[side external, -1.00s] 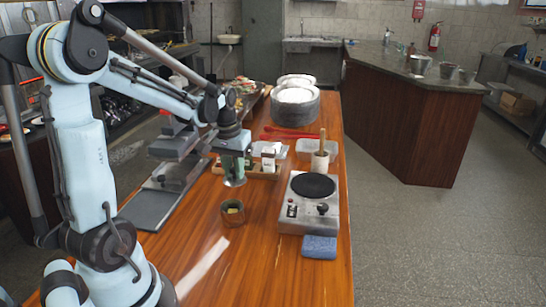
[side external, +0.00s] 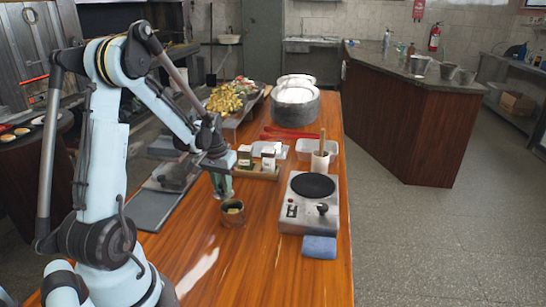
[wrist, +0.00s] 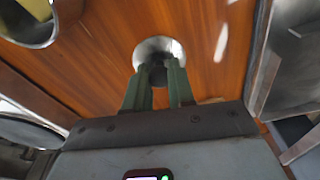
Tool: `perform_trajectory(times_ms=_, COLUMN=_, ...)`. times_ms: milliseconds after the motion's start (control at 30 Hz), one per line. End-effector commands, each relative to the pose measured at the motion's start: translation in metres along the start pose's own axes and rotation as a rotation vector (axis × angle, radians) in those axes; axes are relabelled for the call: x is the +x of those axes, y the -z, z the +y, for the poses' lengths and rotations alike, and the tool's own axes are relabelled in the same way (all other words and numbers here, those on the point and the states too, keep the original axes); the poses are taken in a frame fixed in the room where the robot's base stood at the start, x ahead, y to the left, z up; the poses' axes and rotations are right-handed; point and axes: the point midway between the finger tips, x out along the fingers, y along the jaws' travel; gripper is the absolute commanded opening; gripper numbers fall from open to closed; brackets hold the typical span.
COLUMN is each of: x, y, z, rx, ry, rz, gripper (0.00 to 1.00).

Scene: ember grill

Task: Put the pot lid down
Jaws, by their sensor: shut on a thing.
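My gripper (wrist: 158,77) is shut on the pot lid (wrist: 157,46), a small round silvery disc, in the wrist view. The green fingers hold it by its middle, where a dark knob partly shows. In the side view my gripper (side external: 222,184) points down, with the lid (side external: 225,196) at its tips, behind the small pot. I cannot tell whether the lid touches the wooden table (side external: 270,270). The small brownish metal pot (side external: 232,216) stands uncovered on the table with something yellow inside. Its rim (wrist: 30,41) shows at the upper left of the wrist view, apart from the lid.
A hot plate (side external: 305,215) and a blue sponge (side external: 319,247) stand to the right. A wooden rack (side external: 260,173) with small boxes is just behind my gripper. A grey slab (side external: 150,209) lies to the left. The table's front is clear.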

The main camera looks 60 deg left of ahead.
Motion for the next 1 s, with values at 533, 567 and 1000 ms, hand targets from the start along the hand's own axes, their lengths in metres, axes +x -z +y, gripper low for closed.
perform_trajectory(times_ms=533, x=0.003, y=0.0, z=0.0, rx=0.0, ry=0.001, rz=0.0, gripper=0.49)
perform_trajectory(times_ms=567, x=0.003, y=0.0, z=0.0, rx=0.0, ry=0.001, rz=0.0, gripper=0.49)
perform_trajectory(times_ms=1000, x=-0.033, y=-0.001, z=0.0, rx=0.0, ry=0.0, rz=0.0, gripper=0.49)
